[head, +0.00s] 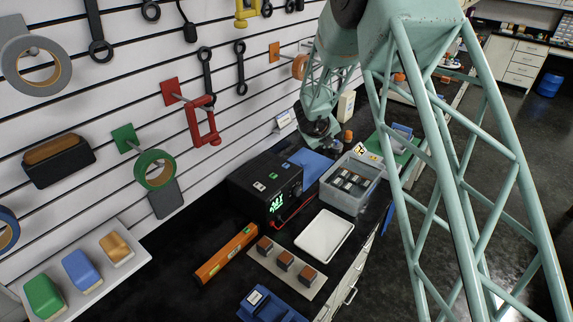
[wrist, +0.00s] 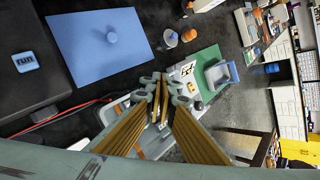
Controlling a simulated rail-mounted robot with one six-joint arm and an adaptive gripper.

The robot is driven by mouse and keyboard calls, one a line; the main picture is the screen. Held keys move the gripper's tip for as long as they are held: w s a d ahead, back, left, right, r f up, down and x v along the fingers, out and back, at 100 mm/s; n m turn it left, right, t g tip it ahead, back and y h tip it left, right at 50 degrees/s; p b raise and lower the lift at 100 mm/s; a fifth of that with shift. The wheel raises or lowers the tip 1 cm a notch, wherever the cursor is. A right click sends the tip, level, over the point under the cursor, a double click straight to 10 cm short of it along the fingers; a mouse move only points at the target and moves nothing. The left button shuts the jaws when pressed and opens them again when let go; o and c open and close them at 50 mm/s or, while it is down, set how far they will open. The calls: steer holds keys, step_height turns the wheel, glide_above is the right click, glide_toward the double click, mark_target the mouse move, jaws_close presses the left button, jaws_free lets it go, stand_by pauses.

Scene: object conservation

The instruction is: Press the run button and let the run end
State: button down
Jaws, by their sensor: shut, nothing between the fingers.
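A small blue tile lettered "run" (wrist: 26,62) lies on a black surface at the left of the wrist view. The black box (head: 248,184) with lit green characters on its front stands mid-bench in the head view. Small labels sit on its top, too small to read there. My gripper (wrist: 160,101) is shut and empty, to the right of the "run" tile and apart from it. In the head view my arm's end is beyond the box; the fingertips cannot be made out.
A grey bin (head: 342,198) of small items, a white tray (head: 311,246) and an orange level (head: 215,262) are near the box. Tools hang on the slatted wall.

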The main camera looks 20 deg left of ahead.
step_height(320, 180, up, 4)
steer(key=r+m+p, duration=0.1)
steer(key=p, duration=0.1)
glide_above(284, 165)
steer(key=shift+s+d+f, duration=0.1)
steer(key=shift+f, duration=0.15)
steer(key=shift+f, duration=0.15)
steer(key=shift+f+b, duration=2.9)
steer(key=shift+f, duration=1.3)
steer(key=shift+f+b, duration=0.85)
steer(key=shift+r, duration=0.15)
steer(key=shift+r+p, duration=0.45)
steer(key=shift+r, duration=0.2)
steer(key=shift+r, duration=0.1)
